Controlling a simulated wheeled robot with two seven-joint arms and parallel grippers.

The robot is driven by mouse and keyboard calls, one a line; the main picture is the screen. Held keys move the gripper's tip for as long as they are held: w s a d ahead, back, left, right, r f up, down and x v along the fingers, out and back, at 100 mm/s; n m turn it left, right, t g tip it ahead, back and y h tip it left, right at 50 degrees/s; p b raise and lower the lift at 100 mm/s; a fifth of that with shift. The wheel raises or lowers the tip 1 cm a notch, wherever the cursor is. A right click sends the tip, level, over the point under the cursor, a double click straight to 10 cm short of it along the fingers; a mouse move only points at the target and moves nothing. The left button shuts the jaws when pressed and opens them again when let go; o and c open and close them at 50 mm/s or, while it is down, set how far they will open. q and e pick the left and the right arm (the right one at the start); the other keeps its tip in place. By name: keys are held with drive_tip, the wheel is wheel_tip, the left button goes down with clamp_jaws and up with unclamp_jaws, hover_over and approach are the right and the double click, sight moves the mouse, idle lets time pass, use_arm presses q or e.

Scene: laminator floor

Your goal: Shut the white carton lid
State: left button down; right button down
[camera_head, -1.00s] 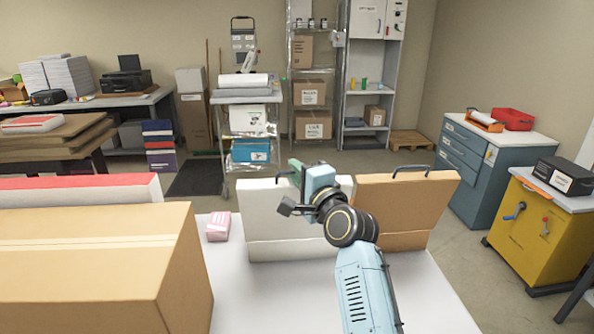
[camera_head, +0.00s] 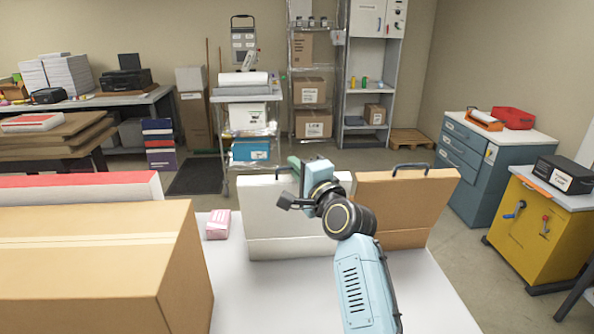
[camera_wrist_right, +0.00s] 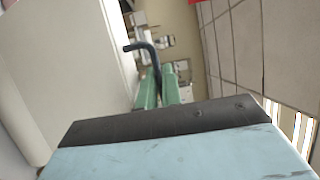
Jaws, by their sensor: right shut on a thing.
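The white carton (camera_head: 275,243) stands on the white table, with its lid (camera_head: 262,208) standing upright. The lid fills the left of the right wrist view as a pale panel (camera_wrist_right: 62,55). My right gripper (camera_head: 293,163) is at the lid's top edge, partly hidden behind its own wrist. In the right wrist view its green fingers (camera_wrist_right: 159,88) are shut on the lid's dark handle (camera_wrist_right: 143,46). The handle's bent end sticks out past the fingertips. My left gripper is not in view.
A brown carton (camera_head: 400,215) with a dark handle stands close on the right. A pink-and-white small pack (camera_head: 218,225) lies to the left. A large cardboard box (camera_head: 85,275) and a red-topped box (camera_head: 80,183) take up the left. The table front (camera_head: 270,300) is clear.

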drive_tip(key=w+f+g+b, duration=0.1)
drive_tip(key=w+b, duration=0.3)
drive_tip(key=w, duration=0.9)
drive_tip(key=shift+f+m+h+b, duration=0.3)
drive_tip(key=shift+f+h+b, duration=0.05)
drive_tip(key=shift+f+h, duration=0.1)
drive_tip(key=c, duration=1.8)
unclamp_jaws()
drive_tip(key=shift+c, duration=0.2)
drive_tip(key=shift+s, duration=0.1)
drive_tip(key=shift+v, duration=6.55)
